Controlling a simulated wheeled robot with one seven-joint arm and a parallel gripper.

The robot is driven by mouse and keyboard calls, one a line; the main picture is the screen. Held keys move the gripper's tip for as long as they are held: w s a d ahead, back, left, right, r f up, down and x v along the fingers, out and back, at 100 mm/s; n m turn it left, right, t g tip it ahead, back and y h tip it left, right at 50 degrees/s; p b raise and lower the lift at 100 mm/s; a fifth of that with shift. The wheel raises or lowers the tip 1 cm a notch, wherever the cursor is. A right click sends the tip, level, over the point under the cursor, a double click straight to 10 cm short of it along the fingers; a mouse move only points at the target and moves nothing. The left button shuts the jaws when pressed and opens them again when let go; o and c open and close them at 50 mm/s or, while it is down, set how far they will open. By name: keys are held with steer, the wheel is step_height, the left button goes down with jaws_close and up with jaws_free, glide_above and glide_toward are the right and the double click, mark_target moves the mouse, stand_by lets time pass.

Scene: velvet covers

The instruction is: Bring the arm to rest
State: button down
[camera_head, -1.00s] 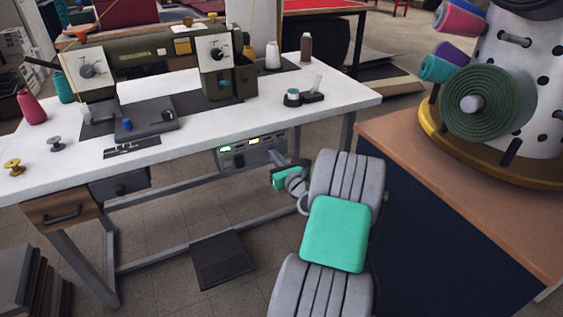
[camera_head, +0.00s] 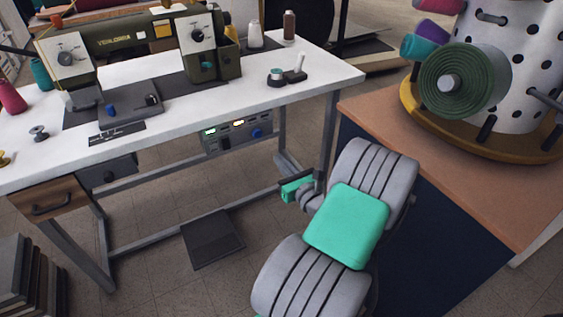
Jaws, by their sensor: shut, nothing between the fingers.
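My arm (camera_head: 347,226), grey with green panels, reaches up from the bottom of the head view in the gap between the white sewing table and the wooden-topped counter. My gripper (camera_head: 284,193) is at the arm's far end, below the table's front edge and left of the arm's grey links. It is small in the picture and partly hidden by my arm. It is shut, and I see nothing held in it.
The white table (camera_head: 215,115) carries an olive sewing machine (camera_head: 125,45), a control box (camera_head: 238,135) hangs under it. A counter (camera_head: 440,185) with a rack of rolls (camera_head: 462,83) stands at right. A pedal (camera_head: 212,239) lies on the floor. Stacked boards (camera_head: 30,275) stand lower left.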

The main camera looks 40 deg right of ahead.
steer(key=w+a+r+n+g+y+p, duration=0.25)
steer(key=a+r+n+p, duration=0.2)
steer(key=a+n, duration=0.35)
steer(key=w+a+r+n+g+y+p, duration=0.25)
steer(key=a+r+n+p, duration=0.2)
steer(key=a+n, duration=0.4)
steer(key=w+a+r+n+g+y+p, duration=0.1)
steer(key=a+r+n+g+y+p, duration=0.25)
steer(key=a+n+p, duration=0.35)
steer(key=s+a+r+n+g+h+p, duration=0.2)
steer(key=s+a+r+n+p, duration=0.2)
steer(key=r+n, duration=0.4)
steer(key=s+a+r+n+g+h+p, duration=0.2)
steer(key=s+a+r+n+g+p, duration=0.1)
steer(key=s+r+n+p, duration=0.3)
steer(key=s+a+r+n, duration=0.1)
steer(key=s+r+n, duration=0.1)
steer(key=s, duration=0.1)
steer(key=shift+s+a+g, duration=0.25)
steer(key=shift+a+g, duration=0.1)
steer(key=shift+r, duration=0.1)
